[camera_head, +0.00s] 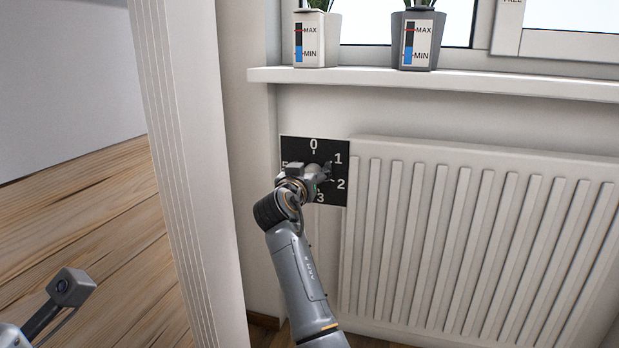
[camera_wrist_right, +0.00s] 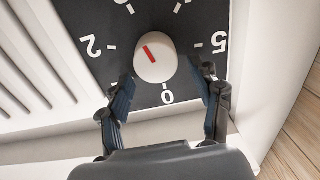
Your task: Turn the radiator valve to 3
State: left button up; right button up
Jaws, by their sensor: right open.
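The radiator valve is a white round knob (camera_wrist_right: 155,61) on a black dial plate (camera_head: 290,143) left of the radiator. In the right wrist view the plate (camera_wrist_right: 85,15) appears upside down, with 0 at the bottom, 2 left and 5 right. The knob's red mark points up-left, roughly along the tick between 2 and the top; that tick's number is cut off. My right gripper (camera_head: 326,172) is at the plate and hides the knob in the head view. In the wrist view its open fingers (camera_wrist_right: 164,88) stand either side of the knob's lower edge, apparently not touching it.
The white ribbed radiator (camera_head: 480,250) is close right of the plate. A windowsill (camera_head: 430,82) with two planters (camera_head: 310,40) juts out above. Part of my left arm shows lower left.

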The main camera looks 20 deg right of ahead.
notch_tip(320, 180, up, 8)
dwell(0.5)
